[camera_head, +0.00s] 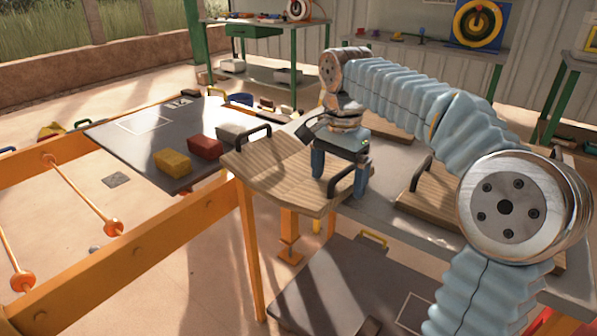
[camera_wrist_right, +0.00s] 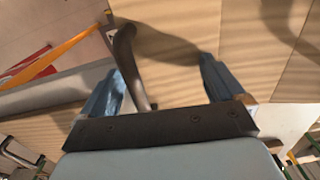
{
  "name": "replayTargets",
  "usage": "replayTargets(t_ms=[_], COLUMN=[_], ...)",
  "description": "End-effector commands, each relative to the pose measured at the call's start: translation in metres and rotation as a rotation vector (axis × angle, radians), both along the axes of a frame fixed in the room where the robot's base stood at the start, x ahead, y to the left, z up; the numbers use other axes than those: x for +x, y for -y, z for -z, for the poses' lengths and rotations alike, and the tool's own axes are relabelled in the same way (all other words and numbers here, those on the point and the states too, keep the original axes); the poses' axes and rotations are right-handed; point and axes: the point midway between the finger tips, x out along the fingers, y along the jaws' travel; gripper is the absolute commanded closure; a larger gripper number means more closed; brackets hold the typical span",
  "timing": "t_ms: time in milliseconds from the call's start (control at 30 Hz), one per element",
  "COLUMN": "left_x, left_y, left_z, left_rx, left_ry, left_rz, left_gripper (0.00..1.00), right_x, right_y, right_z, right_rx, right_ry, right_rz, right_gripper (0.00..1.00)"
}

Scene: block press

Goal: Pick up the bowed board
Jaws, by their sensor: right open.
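The bowed board (camera_head: 275,180) is a wooden plank with a visible curve and a black handle at each end. It lies at the near left edge of the grey table, partly overhanging it. My right gripper (camera_head: 340,190) is open, pointing down over the board's right end, beside the near black handle (camera_head: 347,181). In the right wrist view, a dark handle (camera_wrist_right: 127,62) shows between the blue fingers of the gripper (camera_wrist_right: 162,82), closer to the left finger. Whether the fingers touch the handle I cannot tell. My left gripper is not in view.
Another wooden board (camera_head: 440,207) with a handle lies right of the bowed one on the grey table (camera_head: 385,193). Yellow (camera_head: 172,163), red (camera_head: 205,147) and pale (camera_head: 230,133) blocks sit left, by a dark panel (camera_head: 130,150) in an orange frame (camera_head: 130,255).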

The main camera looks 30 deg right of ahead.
Motion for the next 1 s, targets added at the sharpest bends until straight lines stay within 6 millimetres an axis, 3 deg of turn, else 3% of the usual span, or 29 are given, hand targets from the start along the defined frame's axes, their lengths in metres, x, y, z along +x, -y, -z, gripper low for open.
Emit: replayTargets(t_ms=[67,667,1000], left_x=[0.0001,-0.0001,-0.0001], left_y=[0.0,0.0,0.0], left_z=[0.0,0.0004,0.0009], left_rx=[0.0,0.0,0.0], left_ry=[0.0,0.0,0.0], left_rz=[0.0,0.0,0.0], left_gripper=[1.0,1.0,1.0], right_x=[-0.0001,-0.0002,-0.0002], right_y=[0.0,0.0001,-0.0003], right_z=[-0.0002,0.0013,0.0035], right_rx=[0.0,0.0,0.002], right_ry=[0.0,-0.003,-0.008], right_rz=[0.0,-0.001,-0.002], right_gripper=[0.09,1.0,1.0])
